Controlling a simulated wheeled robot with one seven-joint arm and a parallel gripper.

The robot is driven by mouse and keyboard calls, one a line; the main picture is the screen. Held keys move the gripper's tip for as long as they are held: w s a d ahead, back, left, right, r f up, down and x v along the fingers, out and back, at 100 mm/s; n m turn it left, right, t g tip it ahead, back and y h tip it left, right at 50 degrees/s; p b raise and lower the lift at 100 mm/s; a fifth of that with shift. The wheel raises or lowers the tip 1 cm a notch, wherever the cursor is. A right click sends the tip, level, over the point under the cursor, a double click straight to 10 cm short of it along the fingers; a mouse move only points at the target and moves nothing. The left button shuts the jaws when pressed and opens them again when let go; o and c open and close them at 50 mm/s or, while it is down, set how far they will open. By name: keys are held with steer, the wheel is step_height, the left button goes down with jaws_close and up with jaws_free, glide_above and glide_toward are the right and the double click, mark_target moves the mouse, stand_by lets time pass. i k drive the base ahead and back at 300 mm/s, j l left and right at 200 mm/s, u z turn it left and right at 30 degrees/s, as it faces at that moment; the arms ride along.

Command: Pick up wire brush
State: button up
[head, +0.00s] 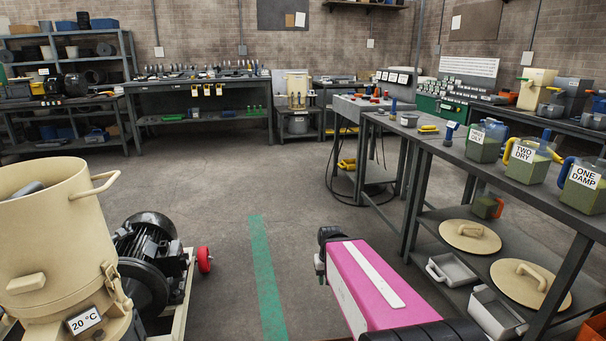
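I cannot make out a wire brush for certain in the head view. Small tools crowd the back workbench (200,84), but they are too small to tell apart. A few blue-handled items stand on the right-hand bench (412,132), and I cannot tell whether any is a brush. My pink arm link with a white stripe reaches in from the bottom centre, with a dark joint at its far end. No gripper fingers can be made out.
A cream drum (45,235) and black motor (150,250) stand at left. Labelled green jugs (485,142) stand on the right bench; round lids (470,236) and grey trays (450,270) lie below. The floor around the green stripe (265,270) is clear.

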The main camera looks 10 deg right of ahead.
mark_target(427, 130)
steer(key=i+z, duration=0.25)
steer(key=i, duration=0.2)
steer(key=i+j+z, duration=0.2)
steer(key=i, duration=0.25)
steer(key=i+j+z, duration=0.25)
steer(key=i, duration=0.2)
steer(key=i+j+z, duration=0.25)
steer(key=i+j, duration=0.05)
steer(key=i, duration=0.1)
